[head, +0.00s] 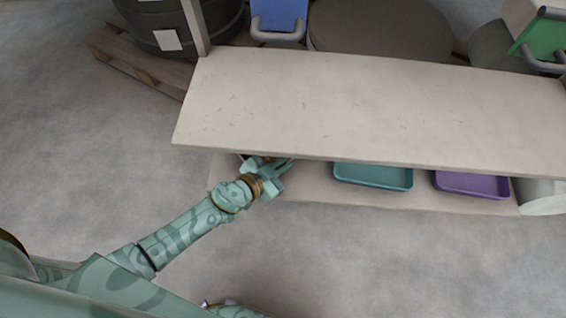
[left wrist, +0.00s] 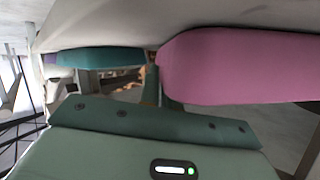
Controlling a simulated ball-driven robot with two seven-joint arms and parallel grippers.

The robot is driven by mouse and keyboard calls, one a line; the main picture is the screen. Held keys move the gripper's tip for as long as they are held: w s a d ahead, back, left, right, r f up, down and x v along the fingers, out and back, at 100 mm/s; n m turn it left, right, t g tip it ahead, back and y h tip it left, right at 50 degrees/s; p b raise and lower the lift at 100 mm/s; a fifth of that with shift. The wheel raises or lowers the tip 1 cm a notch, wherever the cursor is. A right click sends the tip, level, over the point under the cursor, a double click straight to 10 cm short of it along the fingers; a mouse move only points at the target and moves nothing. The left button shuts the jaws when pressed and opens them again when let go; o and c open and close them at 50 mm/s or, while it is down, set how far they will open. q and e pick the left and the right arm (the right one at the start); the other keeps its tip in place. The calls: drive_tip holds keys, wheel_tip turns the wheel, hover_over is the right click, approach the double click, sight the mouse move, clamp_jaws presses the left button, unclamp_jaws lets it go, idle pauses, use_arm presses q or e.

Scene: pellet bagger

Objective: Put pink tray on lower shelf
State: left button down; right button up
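The pink tray (left wrist: 240,65) fills the upper right of the left wrist view, close beside the fingers of my left gripper (left wrist: 160,95). In the head view only a sliver of the pink tray (head: 241,157) shows, at the left end of the lower shelf (head: 310,196). The upper shelf and my wrist hide the rest. My left gripper (head: 284,170) is at the upper shelf's front edge, over the lower shelf. I cannot tell whether its fingers are open or shut, or whether they touch the tray.
A teal tray (head: 373,177) and a purple tray (head: 471,185) lie on the lower shelf to the right. The upper shelf board (head: 370,110) is bare and overhangs the trays. A dark drum (head: 185,25) on a wooden pallet (head: 130,62) stands behind left. The front floor is clear.

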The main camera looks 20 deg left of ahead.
use_arm(q)
drive_tip(key=shift+f, duration=0.1)
drive_tip(key=c, duration=1.6)
unclamp_jaws()
